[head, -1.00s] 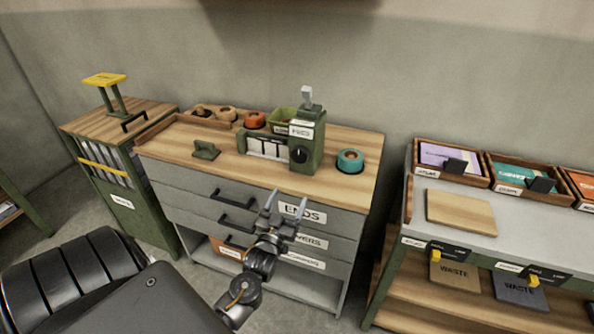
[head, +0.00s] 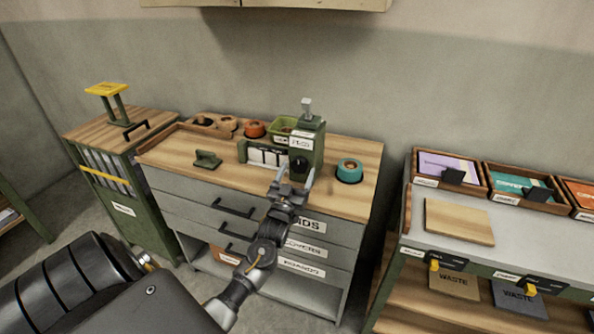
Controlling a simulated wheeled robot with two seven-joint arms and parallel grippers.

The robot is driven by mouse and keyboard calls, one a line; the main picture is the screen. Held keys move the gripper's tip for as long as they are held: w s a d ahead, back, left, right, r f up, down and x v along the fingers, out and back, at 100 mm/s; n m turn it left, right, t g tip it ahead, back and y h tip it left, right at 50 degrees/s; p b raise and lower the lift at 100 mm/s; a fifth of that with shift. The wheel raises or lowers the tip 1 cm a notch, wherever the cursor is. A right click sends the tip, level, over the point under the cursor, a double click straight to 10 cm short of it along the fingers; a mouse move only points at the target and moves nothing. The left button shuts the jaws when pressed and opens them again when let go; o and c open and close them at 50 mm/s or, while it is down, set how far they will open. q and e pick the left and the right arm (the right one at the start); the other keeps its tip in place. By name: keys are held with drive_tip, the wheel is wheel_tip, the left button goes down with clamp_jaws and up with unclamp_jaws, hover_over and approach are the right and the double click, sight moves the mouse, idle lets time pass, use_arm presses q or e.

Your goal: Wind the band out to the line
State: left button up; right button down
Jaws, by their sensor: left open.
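A green machine (head: 308,147) with a white label, a grey lever on top and a dark round knob (head: 299,165) on its front stands on the wood-topped cabinet (head: 225,172). A low green frame with white panels (head: 265,156) joins its left side. I cannot make out a band or a line at this size. My left gripper (head: 293,178) is open and empty, its fingers pointing at the machine. In the picture it lies just below the knob; I cannot tell whether it touches. My right gripper is not in view.
A teal roll (head: 350,170) sits right of the machine. An orange roll (head: 254,129), a green bin (head: 284,128) and a small green tool (head: 207,160) stand left of it. The counter's front left is clear. A grey bench (head: 439,251) with trays is at right.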

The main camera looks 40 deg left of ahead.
use_arm(q)
drive_tip(key=shift+w+a+r, duration=0.1)
drive_tip(key=shift+w, duration=0.15)
drive_tip(key=c, duration=1)
drive_tip(key=shift+o, duration=0.2)
drive_tip(key=shift+m, duration=0.3)
